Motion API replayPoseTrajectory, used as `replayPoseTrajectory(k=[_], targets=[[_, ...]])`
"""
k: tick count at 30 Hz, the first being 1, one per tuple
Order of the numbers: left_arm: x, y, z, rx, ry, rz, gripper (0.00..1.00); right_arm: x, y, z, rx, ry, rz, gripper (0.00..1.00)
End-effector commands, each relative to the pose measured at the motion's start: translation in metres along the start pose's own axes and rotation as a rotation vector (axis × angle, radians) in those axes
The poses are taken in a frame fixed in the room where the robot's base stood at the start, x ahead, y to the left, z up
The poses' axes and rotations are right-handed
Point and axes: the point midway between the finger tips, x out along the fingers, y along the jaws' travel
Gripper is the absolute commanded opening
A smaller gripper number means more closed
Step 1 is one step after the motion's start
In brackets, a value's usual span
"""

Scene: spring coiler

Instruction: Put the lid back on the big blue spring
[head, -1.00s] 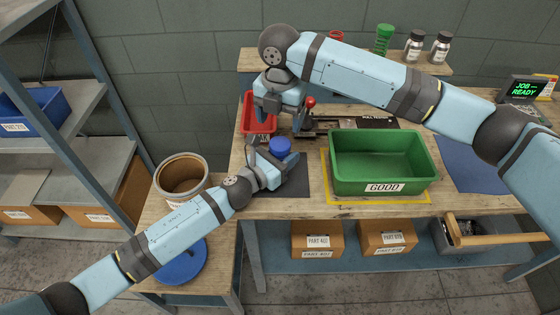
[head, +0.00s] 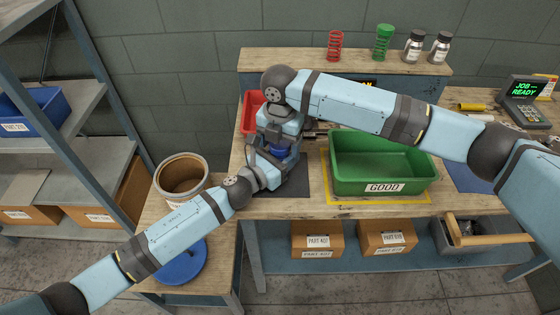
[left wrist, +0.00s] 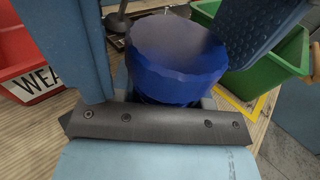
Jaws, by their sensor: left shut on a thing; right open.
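A round blue piece (head: 281,150) with ridged sides stands over the dark mat on the bench. I cannot tell whether it is the spring, its lid or both. My left gripper (head: 272,160) is shut on it. In the left wrist view, the blue piece (left wrist: 178,62) sits upright between the fingers, its top shaded. My right gripper (head: 284,146) is open, pointing down right over the blue piece and partly hiding it. I cannot tell whether its fingers touch it. A large blue disc (head: 183,263) lies low beside the bench.
A green bin (head: 382,165) labelled GOOD stands right of my grippers, and a red bin (head: 249,112) behind left. A brown tub (head: 181,176) stands left. Red (head: 335,44) and green (head: 383,42) springs and two jars (head: 428,46) stand on the back shelf.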

Motion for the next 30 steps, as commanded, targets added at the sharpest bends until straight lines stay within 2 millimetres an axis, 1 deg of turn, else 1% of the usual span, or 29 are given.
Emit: replayPoseTrajectory(k=[8,9,11,12,14,15,16,19,27,30], targets=[[-0.0002,-0.0002,-0.0008,0.0,0.001,0.0,0.0,0.0019,0.0002,0.0,0.0,0.0,0.0,0.74],[-0.0002,-0.0002,-0.0008,0.0,0.001,0.0,0.0,0.0019,0.0002,0.0,0.0,0.0,0.0,0.72],[-0.0002,-0.0002,-0.0008,0.0,0.001,0.0,0.0,0.0018,0.0002,0.0,0.0,0.0,0.001,0.58],[-0.0002,-0.0002,-0.0008,0.0,0.001,0.0,0.0,0.0018,0.0002,0.0,0.0,0.0,0.0,0.49],[-0.0002,-0.0002,-0.0008,0.0,0.001,0.0,0.0,0.0018,0.0002,0.0001,0.0,0.0,0.001,0.35],[-0.0002,-0.0002,-0.0008,0.0,0.001,0.0,0.0,0.0017,0.0002,0.0001,0.0,0.0,0.001,0.26],[-0.0002,-0.0002,-0.0009,0.0,0.001,0.0,0.0,0.0017,0.0001,0.0001,0.0,0.0,0.0,0.57],[-0.0002,-0.0002,-0.0009,0.0,0.001,0.0,0.0,0.0017,0.0001,0.0001,0.0,0.0,0.001,0.8],[-0.0002,-0.0002,-0.0009,0.0,0.001,0.0,0.0,0.0011,0.0001,0.0002,0.0,0.0,0.001,0.8],[-0.0002,-0.0002,-0.0009,0.0,0.001,0.0,0.0,-0.0037,0.0004,0.0003,0.0,-0.001,0.002,0.8]])
